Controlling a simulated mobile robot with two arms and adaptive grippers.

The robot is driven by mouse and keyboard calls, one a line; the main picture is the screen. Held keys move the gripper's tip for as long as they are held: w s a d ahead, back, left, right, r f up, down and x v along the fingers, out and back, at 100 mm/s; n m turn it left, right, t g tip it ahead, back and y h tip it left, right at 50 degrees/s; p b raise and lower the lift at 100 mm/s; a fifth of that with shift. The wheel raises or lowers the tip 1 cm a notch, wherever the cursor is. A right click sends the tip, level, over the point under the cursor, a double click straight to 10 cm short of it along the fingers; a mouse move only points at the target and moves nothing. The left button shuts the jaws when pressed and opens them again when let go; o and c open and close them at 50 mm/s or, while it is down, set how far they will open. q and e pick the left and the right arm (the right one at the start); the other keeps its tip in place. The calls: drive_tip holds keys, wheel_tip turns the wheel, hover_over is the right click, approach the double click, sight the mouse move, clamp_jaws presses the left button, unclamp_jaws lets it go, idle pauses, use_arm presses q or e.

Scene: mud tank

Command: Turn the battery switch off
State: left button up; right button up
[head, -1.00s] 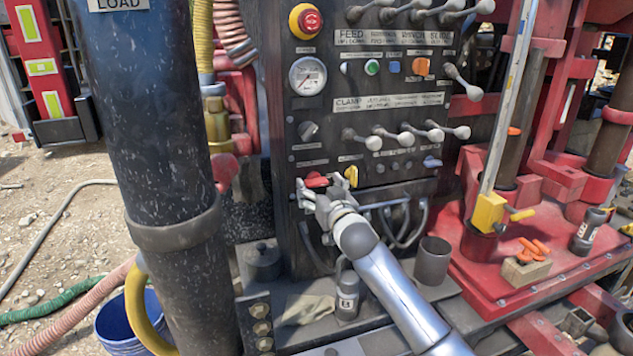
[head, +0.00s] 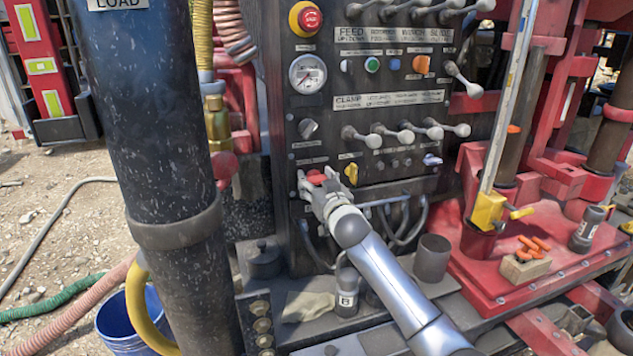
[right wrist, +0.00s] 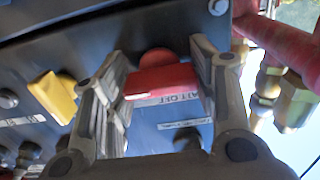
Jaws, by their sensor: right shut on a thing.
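The red battery switch (head: 316,177) is at the lower left of the dark control panel, left of a yellow knob (head: 351,174). My right gripper (head: 318,187) is at the panel and shut on the red switch. In the right wrist view the switch's red handle (right wrist: 162,80) lies between the two fingers, crosswise in the picture and slightly tilted. The fingers hide part of the switch in the head view. My left gripper is not in view.
The panel (head: 320,115) carries a red emergency button (head: 308,18), a gauge (head: 307,74) and several levers above the switch. Hoses hang below it. A thick dark column (head: 150,150) stands left. A bottle (head: 346,292) and a cup (head: 432,257) stand on the ledge below.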

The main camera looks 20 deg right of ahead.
drive_tip(key=shift+n, duration=0.3)
drive_tip(key=shift+c, duration=0.2)
drive_tip(key=n+p, duration=0.1)
drive_tip(key=n, duration=0.2)
drive_tip(key=n+p, duration=0.1)
drive_tip(key=n, duration=0.4)
drive_tip(key=shift+p, duration=0.4)
drive_tip(key=n+p, duration=0.1)
drive_tip(key=n, duration=0.4)
drive_tip(key=shift+f+n+p, duration=0.1)
drive_tip(key=shift+n+p, duration=0.65)
drive_tip(key=shift+n, duration=1.35)
drive_tip(key=o, duration=1)
drive_tip(key=shift+o, duration=0.2)
